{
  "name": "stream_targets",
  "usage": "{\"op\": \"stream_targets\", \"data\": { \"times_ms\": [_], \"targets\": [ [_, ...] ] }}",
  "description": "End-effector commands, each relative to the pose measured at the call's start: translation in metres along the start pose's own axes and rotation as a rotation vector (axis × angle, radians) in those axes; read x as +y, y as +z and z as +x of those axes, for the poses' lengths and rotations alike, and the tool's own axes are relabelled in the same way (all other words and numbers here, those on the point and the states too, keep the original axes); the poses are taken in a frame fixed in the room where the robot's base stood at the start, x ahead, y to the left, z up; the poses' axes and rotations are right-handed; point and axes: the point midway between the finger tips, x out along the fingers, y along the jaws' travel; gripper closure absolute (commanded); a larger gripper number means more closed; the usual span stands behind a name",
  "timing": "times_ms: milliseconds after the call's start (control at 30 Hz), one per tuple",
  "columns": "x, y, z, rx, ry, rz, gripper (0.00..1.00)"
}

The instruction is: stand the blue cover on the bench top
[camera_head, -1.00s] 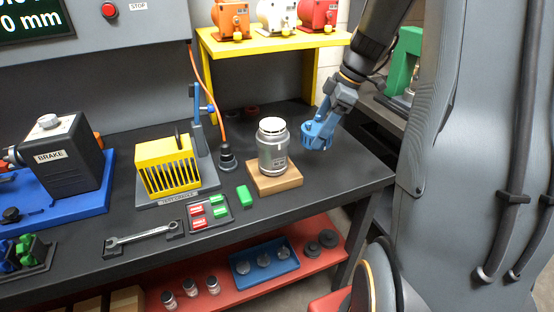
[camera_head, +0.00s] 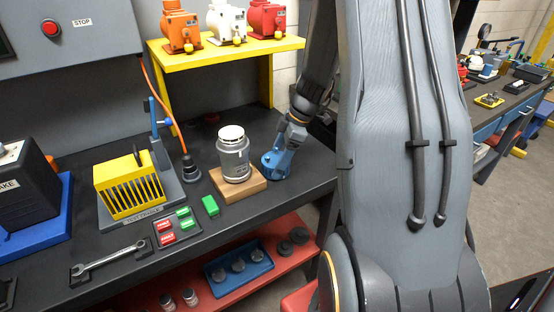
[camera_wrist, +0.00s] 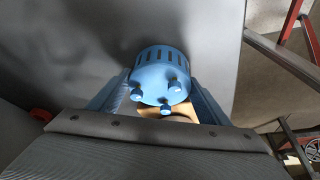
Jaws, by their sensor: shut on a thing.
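The blue cover (camera_head: 275,165) is a short round cap, held low over the bench top (camera_head: 318,172) just right of the wooden block. In the wrist view the cover (camera_wrist: 160,68) shows slots around its side and three small knobs on its near face. My gripper (camera_head: 284,152) is shut on it, with one light blue finger on each side in the wrist view (camera_wrist: 160,92). I cannot tell whether the cover touches the bench. A silver motor (camera_head: 233,158) stands upright on the wooden block (camera_head: 247,187).
A yellow slotted fixture (camera_head: 128,185), a green block (camera_head: 210,205), colored tags (camera_head: 182,212) and a wrench (camera_head: 110,258) lie left on the bench. A yellow shelf (camera_head: 225,53) with three motors stands behind. A red lower shelf (camera_head: 265,263) is below.

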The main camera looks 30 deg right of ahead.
Motion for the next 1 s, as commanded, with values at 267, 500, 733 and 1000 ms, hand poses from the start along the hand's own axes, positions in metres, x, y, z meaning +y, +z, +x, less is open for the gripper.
{"op": "stream_targets", "data": {
  "times_ms": [267, 500, 733, 1000],
  "targets": [
    [0.0, 0.001, 0.002, 0.0, 0.0, 0.0, 0.14],
    [0.0, 0.001, 0.002, 0.0, 0.0, 0.0, 0.1],
    [0.001, 0.0, -0.005, 0.0, 0.003, 0.0, 0.1],
    [0.002, 0.001, -0.053, -0.001, 0.007, 0.0, 0.1]
  ]
}}
